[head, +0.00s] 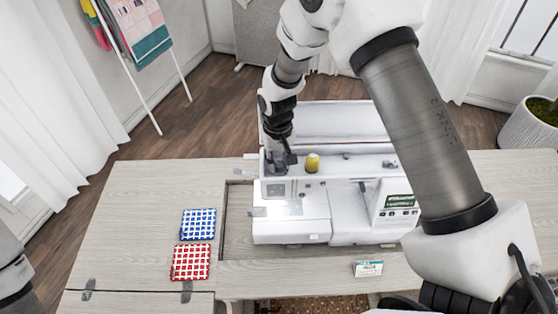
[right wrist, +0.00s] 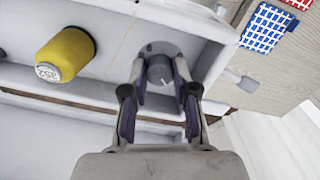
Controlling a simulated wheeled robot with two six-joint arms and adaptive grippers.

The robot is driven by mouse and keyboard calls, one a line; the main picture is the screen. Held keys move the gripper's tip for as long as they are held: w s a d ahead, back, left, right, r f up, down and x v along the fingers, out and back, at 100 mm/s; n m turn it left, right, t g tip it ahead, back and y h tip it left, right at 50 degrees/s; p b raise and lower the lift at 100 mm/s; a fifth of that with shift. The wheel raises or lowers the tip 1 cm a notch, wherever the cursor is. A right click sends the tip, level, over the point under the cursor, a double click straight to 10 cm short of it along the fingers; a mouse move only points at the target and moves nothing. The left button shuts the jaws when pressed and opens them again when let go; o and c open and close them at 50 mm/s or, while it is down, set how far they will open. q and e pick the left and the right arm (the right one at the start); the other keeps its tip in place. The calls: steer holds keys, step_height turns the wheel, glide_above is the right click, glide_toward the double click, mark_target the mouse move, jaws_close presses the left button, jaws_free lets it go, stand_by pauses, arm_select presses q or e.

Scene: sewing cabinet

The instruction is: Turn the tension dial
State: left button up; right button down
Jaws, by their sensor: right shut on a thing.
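The white sewing machine (head: 345,215) stands in the recess of the cabinet table. The tension dial (right wrist: 160,72) is a small round grey knob with a light mark, on the machine's top near its left end. My right gripper (right wrist: 160,85) reaches down over it, with one finger on each side of the dial, closed on it. In the head view my right gripper (head: 280,165) hides the dial. A dark part of my left arm shows at the lower left edge of the head view; its gripper is out of frame.
A yellow thread spool (head: 312,163) stands just right of my right gripper. The raised white lid (head: 330,118) is behind. A blue checked cloth (head: 198,224) and a red checked cloth (head: 190,262) lie left of the machine. A small labelled box (head: 368,268) lies in front.

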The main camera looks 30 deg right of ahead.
steer(key=c, duration=0.9)
jaws_free()
arm_select(q)
steer(key=shift+w, duration=0.1)
arm_select(e)
steer(key=shift+w+d, duration=0.1)
